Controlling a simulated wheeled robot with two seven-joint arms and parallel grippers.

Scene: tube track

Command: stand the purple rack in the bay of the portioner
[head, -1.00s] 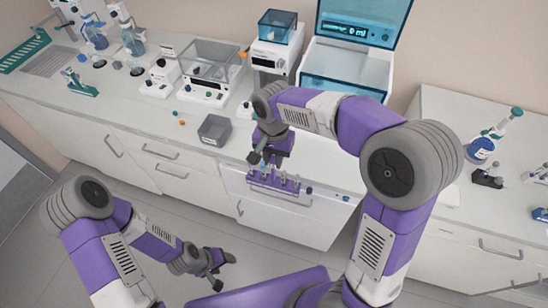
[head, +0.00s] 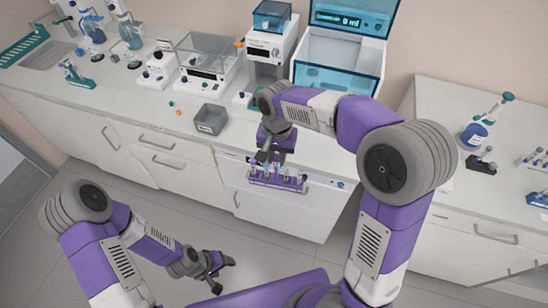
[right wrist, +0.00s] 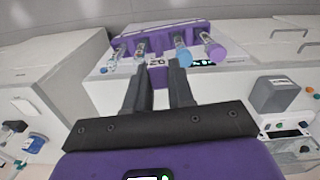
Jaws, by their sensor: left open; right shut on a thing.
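The purple rack (head: 277,180) hangs below my right gripper (head: 266,158), in front of the counter's front edge. It holds several tubes and looks roughly level. In the right wrist view the rack (right wrist: 150,42) lies beyond the fingertips of my right gripper (right wrist: 158,68), which is shut on it; its tubes have blue and purple caps. The white machine with a raised teal lid and an "ml" display (head: 340,55) at the back of the counter appears to be the portioner. My left gripper (head: 216,272) is open and empty, low over the floor.
A grey bin (head: 210,119) stands near the counter's front edge, left of my right gripper. A white device with a teal box on top (head: 268,45) stands left of the lidded machine. A separate counter at right holds a blue flask (head: 474,136) and stands. Floor in front is clear.

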